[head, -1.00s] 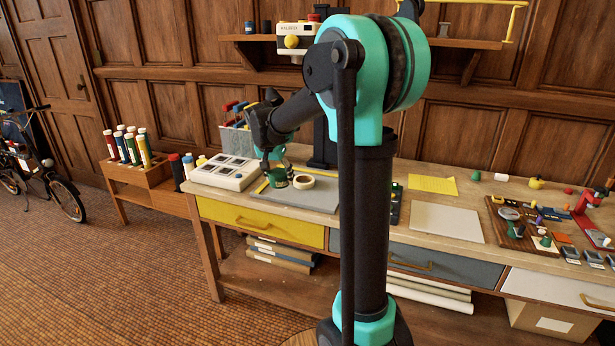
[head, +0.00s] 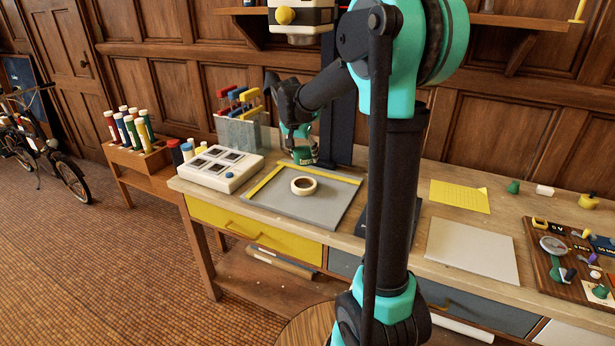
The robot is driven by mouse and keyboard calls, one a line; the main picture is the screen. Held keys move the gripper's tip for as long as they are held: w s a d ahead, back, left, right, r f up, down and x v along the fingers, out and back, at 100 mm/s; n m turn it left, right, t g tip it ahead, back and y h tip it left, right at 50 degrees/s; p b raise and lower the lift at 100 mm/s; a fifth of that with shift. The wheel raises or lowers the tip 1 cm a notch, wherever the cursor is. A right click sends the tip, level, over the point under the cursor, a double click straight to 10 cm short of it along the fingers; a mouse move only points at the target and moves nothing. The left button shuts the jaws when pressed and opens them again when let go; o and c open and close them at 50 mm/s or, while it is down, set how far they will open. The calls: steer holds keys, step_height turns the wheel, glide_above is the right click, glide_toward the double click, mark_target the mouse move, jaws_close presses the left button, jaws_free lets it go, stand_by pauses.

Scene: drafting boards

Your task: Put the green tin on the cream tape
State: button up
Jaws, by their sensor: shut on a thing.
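The cream tape (head: 303,193) is a ring lying flat on the grey drafting board (head: 330,206). The green tin (head: 305,156) shows behind the tape, near the board's back edge. My gripper (head: 301,148) reaches down from above and is shut on the tin. The tin is apart from the tape in the picture. It looks upright, but its height above the board is hard to judge. My gripper partly hides the tin's upper part.
A white device with dark panels (head: 218,170) stands left of the board. A clear holder (head: 238,132) with red, blue and yellow tools is behind it. A dark upright post (head: 338,125) stands behind the tin. A pale sheet (head: 470,250) lies to the right.

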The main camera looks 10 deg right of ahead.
mark_target(299, 159)
step_height(299, 159, down, 8)
steer(key=shift+f, duration=0.25)
steer(key=shift+f, duration=0.1)
steer(key=o, duration=1.3)
steer(key=shift+c, duration=0.2)
steer(key=v, duration=1.2)
